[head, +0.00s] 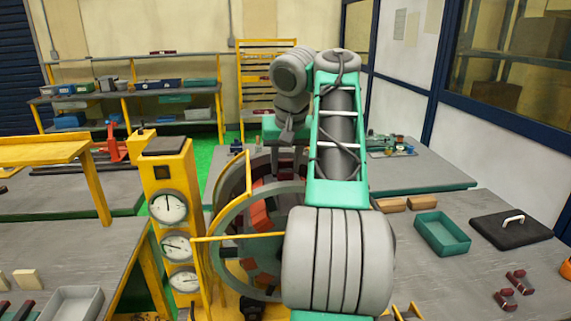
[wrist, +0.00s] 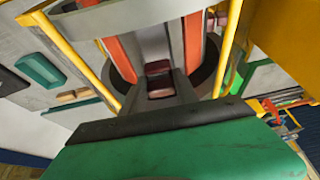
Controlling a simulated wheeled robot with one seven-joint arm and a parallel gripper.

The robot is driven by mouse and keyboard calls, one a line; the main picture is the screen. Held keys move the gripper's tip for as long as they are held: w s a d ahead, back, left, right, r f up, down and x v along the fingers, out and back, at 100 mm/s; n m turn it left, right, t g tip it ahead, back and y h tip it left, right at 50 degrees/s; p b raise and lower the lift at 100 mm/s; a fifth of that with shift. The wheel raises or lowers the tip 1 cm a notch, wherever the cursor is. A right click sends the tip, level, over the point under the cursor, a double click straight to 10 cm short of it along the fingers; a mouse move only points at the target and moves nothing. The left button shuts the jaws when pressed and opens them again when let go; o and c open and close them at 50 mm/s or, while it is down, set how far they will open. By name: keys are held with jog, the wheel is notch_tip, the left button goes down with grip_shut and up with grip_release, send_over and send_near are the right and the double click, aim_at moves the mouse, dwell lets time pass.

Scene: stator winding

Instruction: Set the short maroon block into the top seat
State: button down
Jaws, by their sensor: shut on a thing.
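The short maroon block (wrist: 159,86) is between my gripper's dark fingers (wrist: 160,92) in the wrist view. My gripper is shut on it. The grey stator ring (head: 219,262) stands upright in its yellow frame in the head view, with red and dark segments inside. My gripper (head: 286,138) points down at the top of the ring there, and my arm hides part of the ring. In the wrist view, a pale channel (wrist: 152,40) between two orange strips lies just past the block. I cannot tell whether the block touches the seat.
A yellow gauge post (head: 176,180) stands close left of the ring, and a yellow bar crosses in front of it. On the right table are a teal tray (head: 441,233), a dark lid with a handle (head: 511,229) and maroon blocks (head: 506,298). A grey tray (head: 76,303) sits at lower left.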

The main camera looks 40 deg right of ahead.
aim_at(286, 171)
jog(key=shift+f, duration=0.15)
jog(key=shift+s+a+f+b, duration=0.1)
jog(key=shift+f+b, duration=1.2)
jog(key=shift+b, duration=0.25)
jog(key=shift+f+b, duration=0.3)
jog(key=c, duration=0.9)
grip_release()
jog(key=shift+o, duration=0.2)
jog(key=p+v, duration=0.6)
jog(key=v, duration=0.1)
jog(key=shift+r, duration=0.25)
jog(key=shift+s+a+r+p, duration=0.15)
jog(key=shift+r+p, duration=0.1)
jog(key=shift+p, duration=0.15)
